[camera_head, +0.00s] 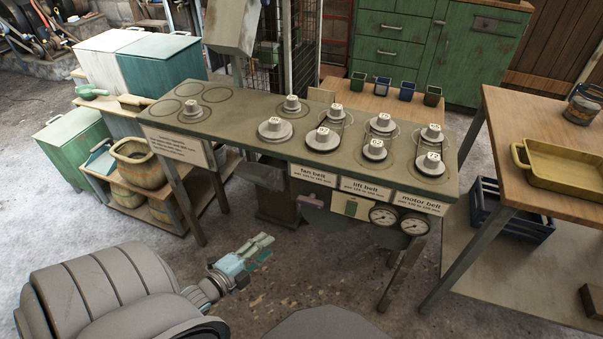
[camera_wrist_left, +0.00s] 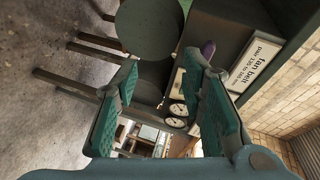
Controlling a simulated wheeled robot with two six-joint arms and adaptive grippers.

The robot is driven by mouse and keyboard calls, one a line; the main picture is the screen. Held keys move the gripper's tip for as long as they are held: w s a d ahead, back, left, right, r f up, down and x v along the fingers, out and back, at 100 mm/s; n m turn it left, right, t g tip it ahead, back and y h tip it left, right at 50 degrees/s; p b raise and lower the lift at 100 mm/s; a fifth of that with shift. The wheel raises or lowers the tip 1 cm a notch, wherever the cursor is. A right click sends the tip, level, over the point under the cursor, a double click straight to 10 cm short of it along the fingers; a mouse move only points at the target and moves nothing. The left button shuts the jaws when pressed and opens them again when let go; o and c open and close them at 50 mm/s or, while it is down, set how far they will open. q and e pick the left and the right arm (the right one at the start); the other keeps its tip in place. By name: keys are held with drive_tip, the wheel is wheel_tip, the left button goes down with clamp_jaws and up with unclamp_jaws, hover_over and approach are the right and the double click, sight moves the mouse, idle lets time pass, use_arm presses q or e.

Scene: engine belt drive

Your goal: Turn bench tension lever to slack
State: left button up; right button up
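The belt bench (camera_head: 232,117) stands ahead with several numbered pulleys on top. Under its front edge, below the fan belt label (camera_head: 314,172), a small purple part (camera_head: 310,200) sticks out; it may be the tension lever's handle. It also shows in the left wrist view (camera_wrist_left: 208,48), beyond the right-hand finger. Its setting cannot be read. My left gripper (camera_head: 262,250) is low in front of the bench, apart from it. In the left wrist view its fingers (camera_wrist_left: 160,72) are spread with nothing held between them. My right gripper is not in view.
A dark round plate (camera_wrist_left: 150,40) is near the bench's underside. A wooden table (camera_head: 535,125) with a yellow tray (camera_head: 570,168) stands right. Floor before the bench is clear.

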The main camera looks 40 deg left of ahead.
use_arm(q)
wheel_tip(320, 180, up, 5)
drive_tip(key=w+d+m+t+h+b, duration=0.1)
drive_tip(key=w+m+t+h, duration=0.1)
drive_tip(key=m+t, duration=0.1)
drive_tip(key=b, duration=0.6)
approach(308, 204)
drive_tip(key=w, duration=0.6)
drive_tip(key=w+b, duration=0.2)
drive_tip(key=w, duration=0.1)
drive_tip(key=shift+w+d, duration=0.1)
drive_tip(key=shift+d, duration=0.25)
drive_tip(key=shift+w+r, duration=0.15)
drive_tip(key=shift+w, duration=0.1)
clamp_jaws()
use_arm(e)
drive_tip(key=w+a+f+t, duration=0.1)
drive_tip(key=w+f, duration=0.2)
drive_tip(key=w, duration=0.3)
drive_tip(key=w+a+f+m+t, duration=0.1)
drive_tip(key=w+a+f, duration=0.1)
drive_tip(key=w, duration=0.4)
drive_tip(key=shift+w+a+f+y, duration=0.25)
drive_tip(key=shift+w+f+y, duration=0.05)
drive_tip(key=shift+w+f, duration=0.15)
